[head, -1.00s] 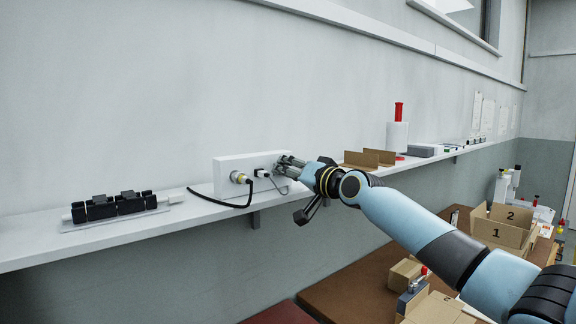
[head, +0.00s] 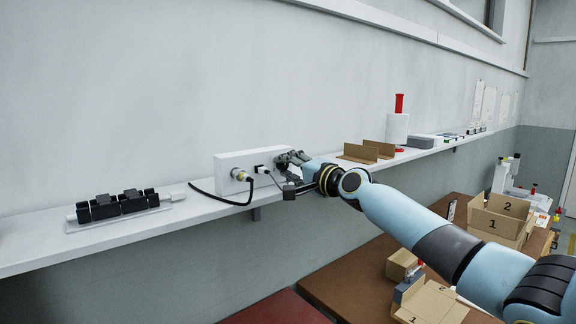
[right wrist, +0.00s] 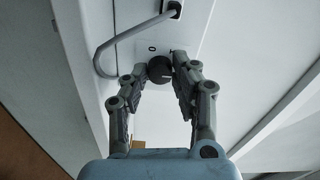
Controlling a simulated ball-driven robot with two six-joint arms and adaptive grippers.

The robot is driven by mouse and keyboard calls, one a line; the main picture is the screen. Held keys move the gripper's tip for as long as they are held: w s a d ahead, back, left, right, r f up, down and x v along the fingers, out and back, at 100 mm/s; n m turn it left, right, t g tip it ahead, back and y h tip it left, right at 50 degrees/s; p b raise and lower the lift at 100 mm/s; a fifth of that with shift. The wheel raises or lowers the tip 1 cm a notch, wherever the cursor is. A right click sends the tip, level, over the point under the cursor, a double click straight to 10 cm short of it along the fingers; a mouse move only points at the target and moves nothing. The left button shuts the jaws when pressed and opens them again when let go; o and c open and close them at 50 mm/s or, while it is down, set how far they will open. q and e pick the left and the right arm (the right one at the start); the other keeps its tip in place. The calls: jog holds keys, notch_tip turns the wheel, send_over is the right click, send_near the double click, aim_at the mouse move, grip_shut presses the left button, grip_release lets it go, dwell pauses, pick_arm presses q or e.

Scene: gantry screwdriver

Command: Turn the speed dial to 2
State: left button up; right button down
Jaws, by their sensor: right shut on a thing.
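The speed dial (right wrist: 159,68) is a dark round knob on the front of a white box (head: 232,161) on the wall shelf. In the right wrist view a "0" is printed beside the dial; another mark near it is too small to read surely. A pale line shows on the dial's face, but its setting cannot be told. My right gripper (head: 284,161) reaches the box's right end, its fingers on either side of the dial and shut on it. In the head view the gripper hides the dial. My left gripper is not in view.
A black cable with a yellow-ringed plug (head: 240,175) and a grey cable plug (head: 260,169) leave the box left of my gripper. A black-blocked rack (head: 118,206) stands left on the shelf (head: 40,248). Cardboard holders (head: 362,153) stand right. Cardboard boxes (head: 478,220) sit on the table below.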

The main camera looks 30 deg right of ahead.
jog(key=shift+f, duration=0.1)
dwell(0.4)
jog(key=c, duration=1.1)
grip_release()
jog(key=shift+o, duration=0.2)
jog(key=s, duration=0.7)
jog(key=shift+s+d, duration=0.25)
jog(key=shift+d, duration=0.1)
